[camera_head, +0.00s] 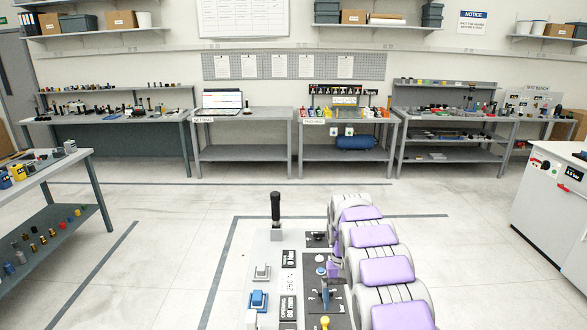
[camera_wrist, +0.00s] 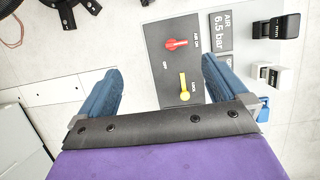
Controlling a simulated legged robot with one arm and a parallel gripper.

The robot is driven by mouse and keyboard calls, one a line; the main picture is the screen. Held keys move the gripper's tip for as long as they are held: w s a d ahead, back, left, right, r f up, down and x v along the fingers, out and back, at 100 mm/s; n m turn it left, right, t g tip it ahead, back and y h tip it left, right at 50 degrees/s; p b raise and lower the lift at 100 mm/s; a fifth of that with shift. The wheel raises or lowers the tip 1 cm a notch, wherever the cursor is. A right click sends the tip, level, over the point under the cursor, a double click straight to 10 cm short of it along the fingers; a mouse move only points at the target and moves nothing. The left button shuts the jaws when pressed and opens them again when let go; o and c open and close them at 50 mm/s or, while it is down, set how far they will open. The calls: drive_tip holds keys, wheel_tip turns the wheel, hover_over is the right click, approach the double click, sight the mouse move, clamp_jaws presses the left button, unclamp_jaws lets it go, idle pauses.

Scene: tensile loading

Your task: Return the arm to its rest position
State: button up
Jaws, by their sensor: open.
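A white cabinet (camera_head: 545,225) stands at right, a grey shelf bench (camera_head: 50,190) at left. Workbenches (camera_head: 245,125) line the back wall. The floor between is clear.

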drive_tip(key=s+d+r+t+b, duration=0.1)
drive_tip(key=s+r, duration=0.5)
drive_tip(key=s, duration=0.3)
drive_tip(key=s+r, duration=0.6)
drive_tip(key=s, duration=0.3)
drive_tip(key=s+a+f+t+b, duration=0.1)
drive_tip(key=s+f, duration=0.1)
drive_tip(key=s, duration=2.3)
drive_tip(key=shift+s+a+y, duration=0.2)
drive_tip(key=shift+s+y, duration=0.05)
drive_tip(key=shift+y, duration=0.05)
